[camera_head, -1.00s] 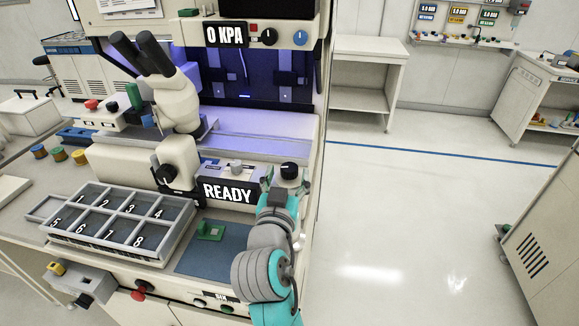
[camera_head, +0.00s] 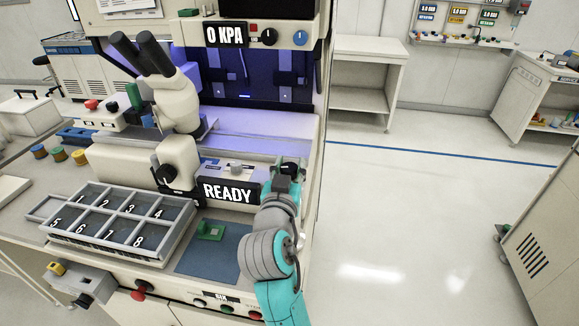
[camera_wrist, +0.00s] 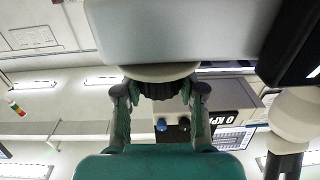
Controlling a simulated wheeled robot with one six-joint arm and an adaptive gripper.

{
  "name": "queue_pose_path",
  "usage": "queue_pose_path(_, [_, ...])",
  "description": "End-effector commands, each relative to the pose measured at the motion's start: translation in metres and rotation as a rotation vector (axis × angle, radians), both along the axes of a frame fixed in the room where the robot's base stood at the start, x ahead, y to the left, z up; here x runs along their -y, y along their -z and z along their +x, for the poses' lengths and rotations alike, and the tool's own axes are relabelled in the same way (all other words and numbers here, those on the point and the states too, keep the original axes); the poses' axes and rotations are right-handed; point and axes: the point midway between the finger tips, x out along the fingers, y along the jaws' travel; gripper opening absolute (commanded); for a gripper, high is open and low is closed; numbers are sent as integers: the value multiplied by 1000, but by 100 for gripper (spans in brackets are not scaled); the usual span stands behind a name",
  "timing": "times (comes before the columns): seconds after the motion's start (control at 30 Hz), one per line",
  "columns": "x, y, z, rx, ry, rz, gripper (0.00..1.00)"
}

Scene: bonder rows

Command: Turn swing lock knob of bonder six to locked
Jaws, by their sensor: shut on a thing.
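The swing lock knob (camera_wrist: 160,89) is dark and ribbed, on a pale round base at the top middle of the wrist view. My gripper (camera_wrist: 160,97) has one finger on each side of it and is shut on it. In the head view my gripper (camera_head: 288,170) is at the right end of the bonder's front, right of the READY display (camera_head: 228,192). The knob's dark top (camera_head: 290,168) shows there between the fingers; its pointer cannot be read. Bonder six (camera_head: 222,296) carries a small SIX label low on its front.
A numbered tray (camera_head: 105,245) and a blue mat (camera_head: 205,262) with a green part (camera_head: 210,231) lie on the bench left of my arm. A microscope (camera_head: 170,85) stands behind. The floor (camera_head: 410,230) to the right is clear.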

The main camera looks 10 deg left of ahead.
Motion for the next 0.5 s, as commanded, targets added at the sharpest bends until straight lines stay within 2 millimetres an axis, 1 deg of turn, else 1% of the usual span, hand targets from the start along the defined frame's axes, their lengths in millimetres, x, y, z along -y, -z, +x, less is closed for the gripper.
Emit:
queue_pose_path(0.17, [-1,0,1,-3,44,-1,4])
queue_pose_path(0.5, [0,1,1,-4,231,-1,5])
